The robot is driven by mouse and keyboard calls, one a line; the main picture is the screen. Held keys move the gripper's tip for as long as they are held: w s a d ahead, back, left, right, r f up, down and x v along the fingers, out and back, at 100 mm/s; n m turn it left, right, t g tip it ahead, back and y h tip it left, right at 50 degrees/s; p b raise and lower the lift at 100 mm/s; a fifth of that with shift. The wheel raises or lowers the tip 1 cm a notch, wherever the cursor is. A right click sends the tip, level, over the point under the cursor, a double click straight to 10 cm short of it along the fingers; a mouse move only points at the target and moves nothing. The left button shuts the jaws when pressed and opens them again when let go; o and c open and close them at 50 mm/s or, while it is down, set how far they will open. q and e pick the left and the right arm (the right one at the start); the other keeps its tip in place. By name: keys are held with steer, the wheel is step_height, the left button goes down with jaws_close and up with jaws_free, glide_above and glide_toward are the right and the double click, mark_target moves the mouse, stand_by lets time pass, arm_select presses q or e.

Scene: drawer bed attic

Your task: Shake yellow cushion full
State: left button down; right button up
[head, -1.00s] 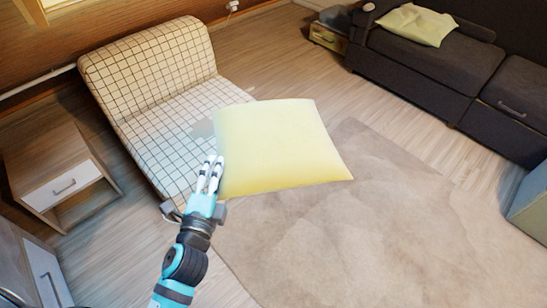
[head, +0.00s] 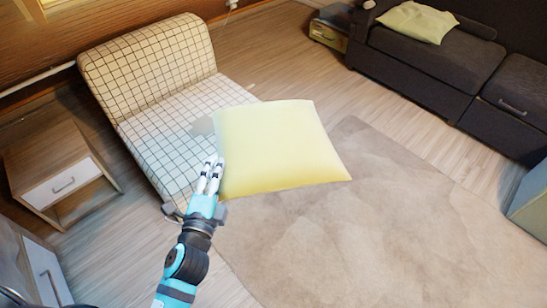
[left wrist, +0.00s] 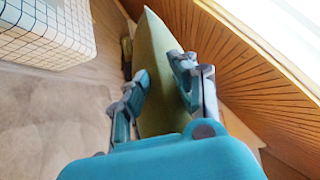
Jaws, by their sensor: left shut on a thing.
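The yellow cushion (head: 280,147) is held out in front of the checked seat, above the rug, its broad face toward the head camera. My left gripper (head: 211,172) is shut on the cushion's left edge. In the left wrist view the cushion (left wrist: 158,75) shows edge-on as a greenish-yellow shape between the fingers of the left gripper (left wrist: 163,85). My right gripper is not in view.
A checked seat (head: 150,85) stands behind and left of the cushion. A wooden nightstand (head: 55,150) is at the left. A dark sofa (head: 430,62) with a pale yellow-green pillow (head: 416,20) is at upper right. The rug (head: 350,235) is clear.

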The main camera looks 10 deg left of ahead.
arm_select(q)
step_height(320, 180, down, 4)
steer(key=b, duration=0.5)
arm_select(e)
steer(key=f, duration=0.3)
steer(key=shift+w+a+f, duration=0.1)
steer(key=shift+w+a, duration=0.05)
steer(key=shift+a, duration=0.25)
arm_select(q)
steer(key=shift+r, duration=0.15)
